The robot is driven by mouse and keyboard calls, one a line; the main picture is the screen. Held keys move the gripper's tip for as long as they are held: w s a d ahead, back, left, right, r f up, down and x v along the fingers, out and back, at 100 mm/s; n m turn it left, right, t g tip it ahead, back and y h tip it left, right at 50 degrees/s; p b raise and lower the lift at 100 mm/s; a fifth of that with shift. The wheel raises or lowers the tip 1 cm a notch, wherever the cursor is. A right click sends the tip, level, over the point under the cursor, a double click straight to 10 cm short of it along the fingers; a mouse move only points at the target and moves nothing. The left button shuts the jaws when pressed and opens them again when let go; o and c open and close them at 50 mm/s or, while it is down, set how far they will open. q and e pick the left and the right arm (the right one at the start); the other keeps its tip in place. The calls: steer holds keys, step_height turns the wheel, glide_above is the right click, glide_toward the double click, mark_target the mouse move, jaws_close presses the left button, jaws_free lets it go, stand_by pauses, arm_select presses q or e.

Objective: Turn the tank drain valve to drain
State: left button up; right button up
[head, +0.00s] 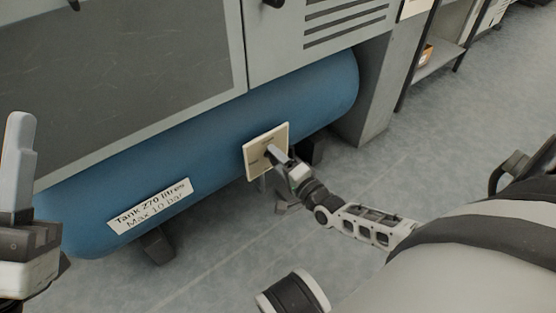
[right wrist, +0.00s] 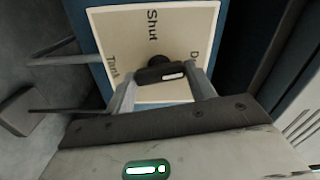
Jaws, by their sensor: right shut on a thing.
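The cream valve plate (head: 260,141) is on the front of the blue tank (head: 205,145). In the right wrist view the plate (right wrist: 185,30) reads "Shut", "Tank" and a word starting with "D", partly covered. The black valve handle (right wrist: 158,70) sits at its middle, with a white mark on the side towards the "D" word. My right gripper (head: 274,153) is at the plate, its fingers either side of the handle and shut on it. In the head view the gripper mostly hides the handle. My left gripper (head: 20,160) is at the left edge, away from the tank; only one finger shows clearly.
A grey cabinet (head: 120,70) stands above the tank. A tank label (head: 150,205) reads 270 litres, max 10 bar. Dark tank feet (head: 157,246) stand on the floor. A shelf (head: 440,58) is at the upper right. The floor (head: 440,130) right of the tank is clear.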

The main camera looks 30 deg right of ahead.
steer(key=shift+s+m, duration=0.1)
steer(key=shift+m, duration=0.9)
steer(key=shift+f, duration=0.1)
steer(key=o, duration=1)
arm_select(q)
step_height(320, 180, down, 8)
steer(key=w+n+g+y+p, duration=0.1)
steer(key=n+y+p, duration=0.3)
steer(key=n, duration=0.5)
steer(key=g+y, duration=0.1)
steer(key=y, duration=0.1)
steer(key=shift+f+g+y+p, duration=0.15)
steer(key=shift+g+y+p, duration=0.15)
steer(key=shift+y+p, duration=0.1)
arm_select(e)
steer(key=s, duration=0.5)
steer(key=s+d, duration=0.1)
steer(key=s, duration=1)
steer(key=shift+d, duration=0.15)
